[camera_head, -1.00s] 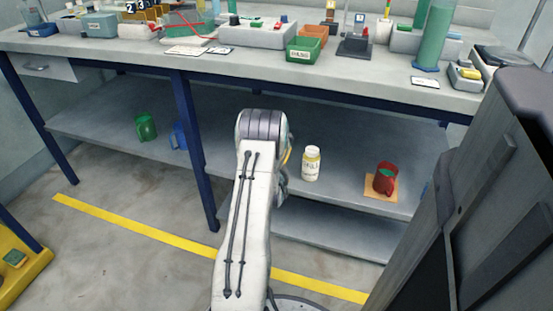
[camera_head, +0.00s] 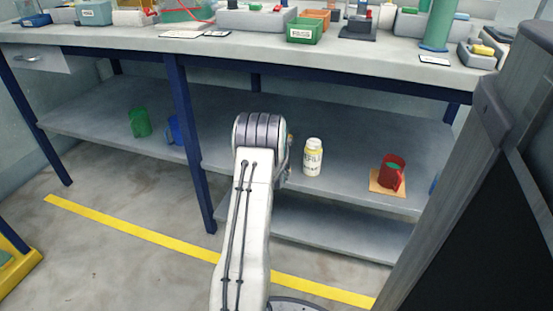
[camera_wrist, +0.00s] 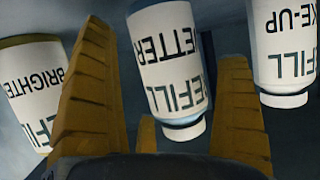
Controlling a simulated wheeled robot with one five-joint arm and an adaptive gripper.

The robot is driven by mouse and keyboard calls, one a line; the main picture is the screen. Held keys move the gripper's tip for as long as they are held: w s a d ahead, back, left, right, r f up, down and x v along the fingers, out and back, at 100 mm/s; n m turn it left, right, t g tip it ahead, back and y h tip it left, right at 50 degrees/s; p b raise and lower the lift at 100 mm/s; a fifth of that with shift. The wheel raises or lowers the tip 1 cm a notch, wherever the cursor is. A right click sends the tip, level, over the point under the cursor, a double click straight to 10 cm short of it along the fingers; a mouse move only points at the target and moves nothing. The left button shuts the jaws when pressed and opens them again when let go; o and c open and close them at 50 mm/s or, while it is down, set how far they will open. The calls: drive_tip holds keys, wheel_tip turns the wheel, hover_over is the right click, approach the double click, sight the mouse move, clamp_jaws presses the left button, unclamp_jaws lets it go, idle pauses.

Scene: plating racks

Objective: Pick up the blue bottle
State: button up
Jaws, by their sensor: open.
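In the wrist view, a bottle with a white label reading "WETTER REFILL" (camera_wrist: 168,70) stands between my gripper's fingers. Its shoulder shows blue near the white cap, and its lettering is upside down in the picture. My gripper (camera_wrist: 165,45) is open, with a yellow finger on each side of this bottle. I cannot tell whether they touch it.
In the wrist view, a "BRIGHTENER" bottle (camera_wrist: 27,95) is left and a "MAKE-UP" bottle (camera_wrist: 284,45) right, both close to the fingers. The lower shelf (camera_head: 345,187) also holds a yellowish bottle (camera_head: 313,158), a red mug (camera_head: 390,172) and a green mug (camera_head: 139,123).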

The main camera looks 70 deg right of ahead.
drive_tip(key=shift+w+d+f+b, duration=0.15)
drive_tip(key=shift+d+f+b, duration=0.05)
drive_tip(key=shift+d+b, duration=0.3)
drive_tip(key=shift+c, duration=0.5)
drive_tip(key=c, duration=1)
drive_tip(key=shift+r, duration=0.1)
drive_tip(key=shift+c, duration=0.2)
